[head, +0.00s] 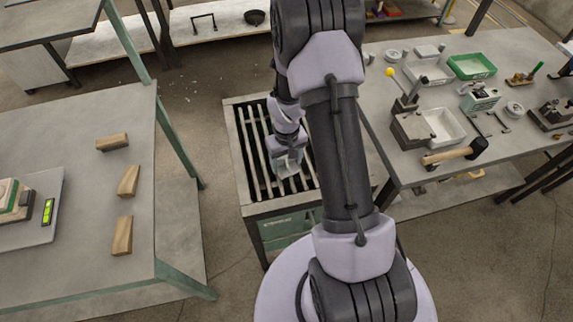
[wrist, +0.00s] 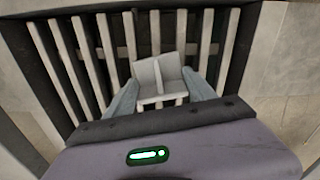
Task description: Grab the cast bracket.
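The cast bracket (wrist: 158,77) is a light grey piece with two plates and a rib between them. In the wrist view it is between the two fingers of my gripper (wrist: 160,86), in front of the dark slatted grate. The fingers lie along its left and right sides with no clear gap, but I cannot tell whether they press on it. In the head view my gripper (head: 287,166) points down over the grate, and the bracket cannot be made out clearly beside it. I cannot tell whether the bracket rests on the bars.
The slatted grate stand (head: 242,170) has raised rims. The right bench (head: 480,175) holds a mallet (head: 450,152), a green tray (head: 471,66) and several tools.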

